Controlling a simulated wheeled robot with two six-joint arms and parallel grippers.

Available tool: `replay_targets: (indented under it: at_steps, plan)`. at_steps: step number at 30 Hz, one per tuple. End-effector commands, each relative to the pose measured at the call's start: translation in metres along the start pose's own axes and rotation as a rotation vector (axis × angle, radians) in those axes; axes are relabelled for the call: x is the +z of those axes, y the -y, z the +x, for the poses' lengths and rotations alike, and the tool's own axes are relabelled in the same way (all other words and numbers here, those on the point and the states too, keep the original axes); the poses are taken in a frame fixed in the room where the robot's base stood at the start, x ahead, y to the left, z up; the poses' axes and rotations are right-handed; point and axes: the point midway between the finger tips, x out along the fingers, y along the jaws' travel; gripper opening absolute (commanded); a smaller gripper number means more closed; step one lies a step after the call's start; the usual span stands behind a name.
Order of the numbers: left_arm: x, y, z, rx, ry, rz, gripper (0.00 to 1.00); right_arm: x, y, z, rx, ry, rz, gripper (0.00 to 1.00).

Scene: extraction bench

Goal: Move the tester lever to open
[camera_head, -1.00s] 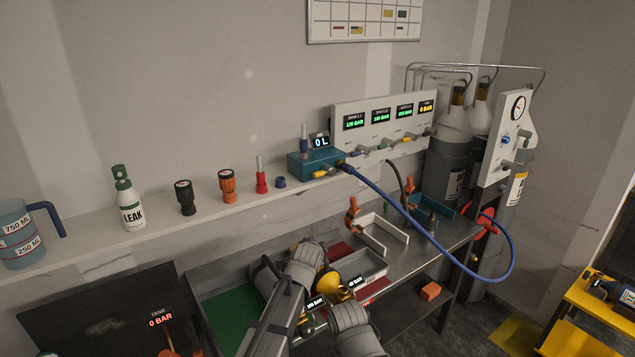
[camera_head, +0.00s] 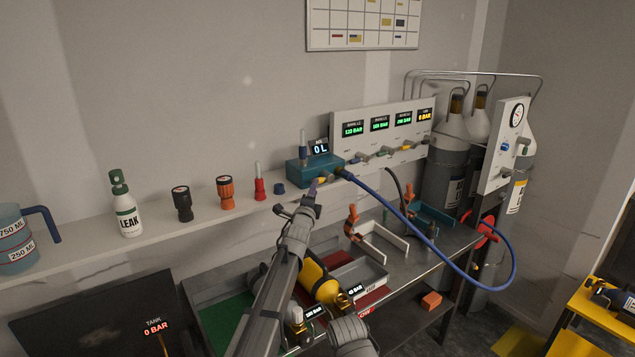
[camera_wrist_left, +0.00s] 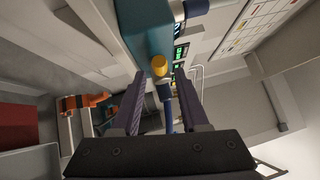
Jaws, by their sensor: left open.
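The tester is a teal box (camera_head: 314,170) on the wall shelf, with a small display reading 0 L on top. Its yellow lever (camera_head: 323,180) sits low on the front, close to the tip of my left gripper (camera_head: 313,188). In the left wrist view the gripper (camera_wrist_left: 160,92) is open, with its two purple fingers apart. The yellow lever (camera_wrist_left: 159,66) shows in the gap near the fingertips, beside the teal box (camera_wrist_left: 148,32). I cannot tell whether a finger touches it. Part of my right arm shows at the bottom of the head view; its gripper is not seen.
A blue hose (camera_head: 400,208) runs from the tester's right end; its dark connector (camera_wrist_left: 165,91) lies close to the lever. A gauge panel (camera_head: 382,128) with several valves stands to the right.

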Motion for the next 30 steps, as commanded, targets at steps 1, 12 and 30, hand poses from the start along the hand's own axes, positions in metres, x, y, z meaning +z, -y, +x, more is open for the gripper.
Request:
replay_targets:
  at_steps: [1,12,30]
  plan:
    - [0.0,0.001,0.012,0.0,0.0,0.0,0.44,0.0,0.0,-0.002,0.0,0.0,0.0,0.67]
    - [0.0,0.0,0.057,0.001,0.0,0.0,0.44,0.001,-0.001,-0.008,0.0,0.0,0.0,0.67]
    - [0.0,0.0,0.057,0.001,0.0,-0.001,0.05,0.001,-0.001,-0.008,0.0,0.0,0.0,0.67]
